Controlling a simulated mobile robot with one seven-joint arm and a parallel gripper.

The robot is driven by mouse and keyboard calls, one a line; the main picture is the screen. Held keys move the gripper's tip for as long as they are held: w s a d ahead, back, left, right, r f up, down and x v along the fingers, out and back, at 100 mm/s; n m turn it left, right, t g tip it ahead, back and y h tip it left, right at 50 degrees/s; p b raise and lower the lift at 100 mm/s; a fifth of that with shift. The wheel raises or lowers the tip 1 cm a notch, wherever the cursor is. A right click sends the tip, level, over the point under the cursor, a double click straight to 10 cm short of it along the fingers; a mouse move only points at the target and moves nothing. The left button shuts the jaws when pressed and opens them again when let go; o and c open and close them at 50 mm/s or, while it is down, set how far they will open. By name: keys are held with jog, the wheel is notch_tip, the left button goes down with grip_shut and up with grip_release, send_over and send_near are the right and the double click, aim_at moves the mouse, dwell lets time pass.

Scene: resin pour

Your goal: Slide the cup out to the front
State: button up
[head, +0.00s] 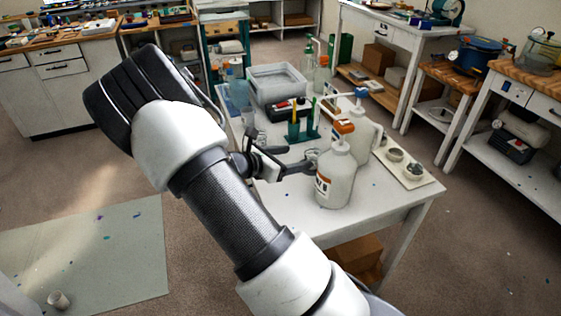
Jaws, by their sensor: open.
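My gripper (298,159) is open, low over the white table (384,218), with its fingers pointing right. A small clear cup (314,155) appears to stand just beyond the fingertips, behind the front bottle. It is small and partly hidden, so I cannot tell whether it touches a finger. The white bottle with an orange cap (335,178) stands close to the right of the lower finger. A second white jug (366,130) stands behind that bottle. A bluish clear container (238,94) stands at the table's back left.
A clear bin (277,82), a green holder (303,132) with upright sticks and a pump bottle (321,75) stand farther back. A tray with small round pots (403,167) lies at right. The table's front strip is clear. A small cup-like object (59,300) lies on the floor mat.

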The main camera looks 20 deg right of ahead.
aim_at(307, 155)
jog(key=b+x, duration=0.1)
jog(key=x, duration=0.9)
jog(key=shift+d+f, duration=0.1)
jog(key=shift+c, duration=0.3)
jog(key=c, duration=1)
